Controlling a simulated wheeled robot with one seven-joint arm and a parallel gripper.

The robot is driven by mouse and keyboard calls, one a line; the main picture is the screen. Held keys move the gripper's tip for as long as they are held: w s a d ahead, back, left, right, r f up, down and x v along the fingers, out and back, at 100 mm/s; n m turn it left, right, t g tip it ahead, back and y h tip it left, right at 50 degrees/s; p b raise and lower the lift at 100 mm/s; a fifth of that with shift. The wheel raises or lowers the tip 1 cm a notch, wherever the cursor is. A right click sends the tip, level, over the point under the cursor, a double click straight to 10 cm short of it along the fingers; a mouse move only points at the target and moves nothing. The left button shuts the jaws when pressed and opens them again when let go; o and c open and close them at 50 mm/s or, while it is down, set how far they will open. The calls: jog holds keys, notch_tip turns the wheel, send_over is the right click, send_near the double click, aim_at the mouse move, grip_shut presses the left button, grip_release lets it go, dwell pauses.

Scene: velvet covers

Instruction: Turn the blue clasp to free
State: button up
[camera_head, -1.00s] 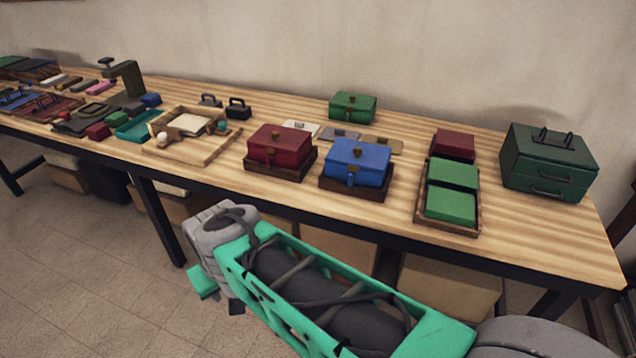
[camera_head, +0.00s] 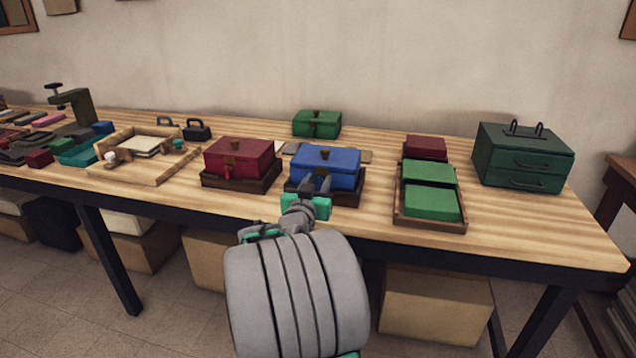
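The blue box (camera_head: 334,163) sits in a dark wooden tray (camera_head: 348,200) near the front edge of the table, its lid down. A small brass knob (camera_head: 325,152) shows on its lid. The clasp on its front face is hidden behind my gripper or too small to make out. My gripper (camera_head: 318,188) is at the front of the blue box, its dark fingers pointing at the front face. I cannot tell whether the fingers touch the box, or whether they are apart or closed.
A red box (camera_head: 238,157) in its own dark tray stands close on the left. A green box (camera_head: 317,123) stands behind. On the right are a tray of green blocks (camera_head: 431,203) and a dark green drawer chest (camera_head: 522,157). Cluttered items fill the left side.

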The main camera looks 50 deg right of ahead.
jog(key=shift+w+d, duration=0.15)
jog(key=shift+d, duration=0.2)
jog(key=shift+c, duration=0.3)
grip_shut()
